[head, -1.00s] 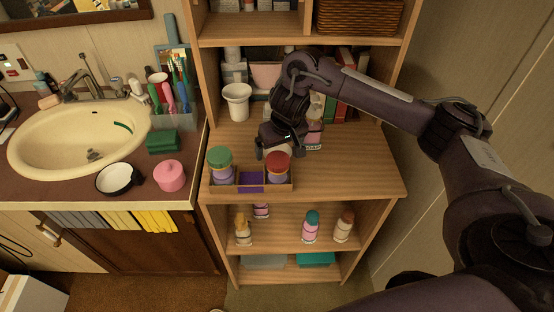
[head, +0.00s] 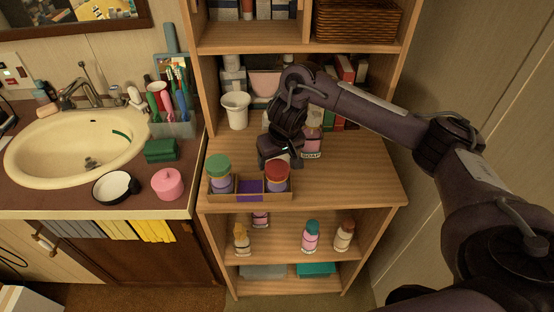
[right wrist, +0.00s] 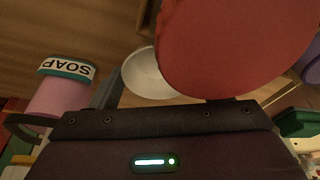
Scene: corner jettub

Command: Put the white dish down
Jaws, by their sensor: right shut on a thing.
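The white dish (right wrist: 150,74) shows in the right wrist view as a small pale round bowl, partly covered by a red lid in front. My right gripper (head: 282,158) is shut on the dish, over the wooden shelf top just behind the tray with the red-lidded jar. In the head view the gripper hides nearly all of the dish. I cannot tell whether the dish touches the shelf. My left gripper is not in view.
A tray (head: 250,196) holds a green-lidded jar (head: 218,168) and a red-lidded jar (head: 277,172). A pink soap bottle (head: 312,144) stands right of the gripper, and a white cup (head: 235,108) behind left. The shelf's right front (head: 355,180) is clear.

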